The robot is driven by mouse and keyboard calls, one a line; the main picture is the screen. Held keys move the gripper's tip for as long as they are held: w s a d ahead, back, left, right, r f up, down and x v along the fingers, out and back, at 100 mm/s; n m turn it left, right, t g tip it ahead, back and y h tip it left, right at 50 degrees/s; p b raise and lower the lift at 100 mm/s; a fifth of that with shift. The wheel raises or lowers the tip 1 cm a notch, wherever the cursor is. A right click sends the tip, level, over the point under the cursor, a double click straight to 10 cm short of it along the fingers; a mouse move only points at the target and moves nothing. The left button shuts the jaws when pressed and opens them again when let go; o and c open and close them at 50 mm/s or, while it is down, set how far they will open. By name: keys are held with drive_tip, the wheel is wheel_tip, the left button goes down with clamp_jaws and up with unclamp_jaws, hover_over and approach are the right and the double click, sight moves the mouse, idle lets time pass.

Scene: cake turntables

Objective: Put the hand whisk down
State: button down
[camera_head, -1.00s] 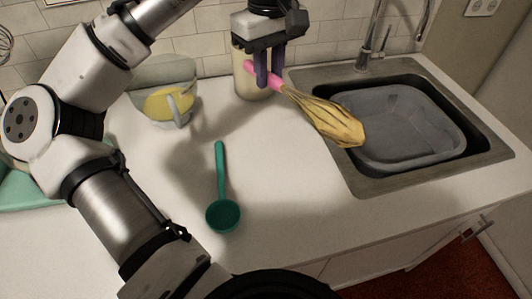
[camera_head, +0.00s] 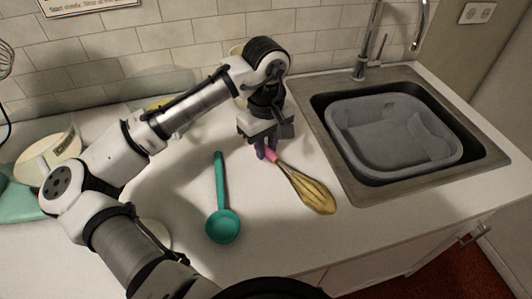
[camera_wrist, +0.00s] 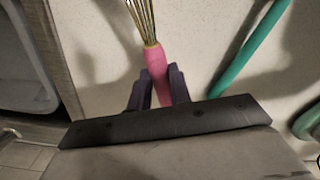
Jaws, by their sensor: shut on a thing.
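The hand whisk (camera_head: 308,190) has a pink handle and golden wires. It lies low at the worktop (camera_head: 270,232), between the teal ladle and the sink, its wire end toward the front right. My gripper (camera_head: 266,152) is shut on the pink handle. In the wrist view my gripper's dark fingers (camera_wrist: 158,88) stand on both sides of the pink handle of the hand whisk (camera_wrist: 156,66). Whether the whole whisk touches the worktop I cannot tell.
A teal ladle (camera_head: 220,190) lies just left of the whisk. A sink with a grey basin (camera_head: 350,128) is to the right. A pale bowl (camera_head: 62,148) stands at the far left. My arm partly hides a glass jug (camera_head: 160,102). The front worktop is clear.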

drive_tip(key=shift+f, duration=1.65)
drive_tip(key=shift+f, duration=0.1)
drive_tip(key=c, duration=1.3)
unclamp_jaws()
wheel_tip(320, 180, up, 12)
drive_tip(key=shift+r+b, duration=0.15)
drive_tip(key=shift+b, duration=0.45)
